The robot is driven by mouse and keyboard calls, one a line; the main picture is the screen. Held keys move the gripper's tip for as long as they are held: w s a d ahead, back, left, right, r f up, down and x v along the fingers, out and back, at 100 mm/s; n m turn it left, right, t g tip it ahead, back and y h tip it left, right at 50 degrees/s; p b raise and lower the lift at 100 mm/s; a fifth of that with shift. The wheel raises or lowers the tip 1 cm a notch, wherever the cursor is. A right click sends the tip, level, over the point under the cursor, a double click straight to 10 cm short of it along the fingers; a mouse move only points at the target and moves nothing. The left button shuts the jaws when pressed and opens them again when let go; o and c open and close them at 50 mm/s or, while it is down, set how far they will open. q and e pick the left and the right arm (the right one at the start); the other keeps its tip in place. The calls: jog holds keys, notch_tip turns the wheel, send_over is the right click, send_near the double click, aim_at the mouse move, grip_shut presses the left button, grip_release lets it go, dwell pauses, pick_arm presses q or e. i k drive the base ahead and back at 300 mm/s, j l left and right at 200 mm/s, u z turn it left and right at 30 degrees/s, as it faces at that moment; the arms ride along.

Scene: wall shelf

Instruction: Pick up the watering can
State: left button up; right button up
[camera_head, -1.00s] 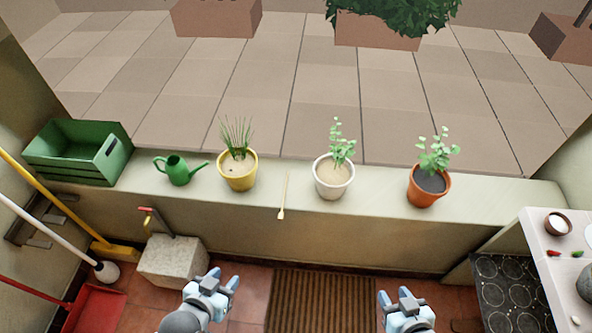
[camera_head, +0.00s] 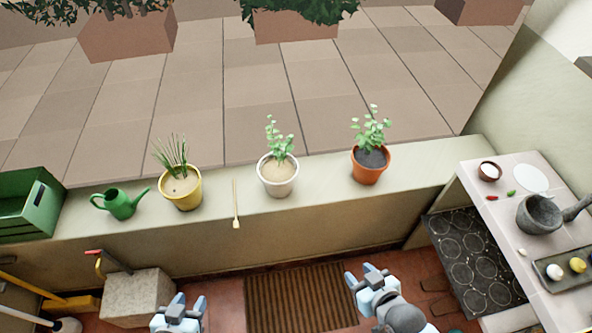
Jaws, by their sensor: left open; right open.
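The green watering can (camera_head: 119,205) stands upright on the wall shelf (camera_head: 330,190), between the green crate and the yellow pot. Its spout points right and its handle is on the left. My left gripper (camera_head: 187,300) is open and empty at the bottom of the view, below and to the right of the can, well apart from it. My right gripper (camera_head: 358,273) is open and empty, further right in front of the shelf, far from the can.
A green crate (camera_head: 28,207) stands left of the can. A yellow pot (camera_head: 182,192), a wooden stick (camera_head: 235,205), a white pot (camera_head: 278,178) and an orange pot (camera_head: 369,167) are to its right. A stone block with a tap (camera_head: 138,297) stands below. A side table (camera_head: 500,212) is at right.

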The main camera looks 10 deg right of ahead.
aim_at(117, 202)
jog(key=u, duration=1.15)
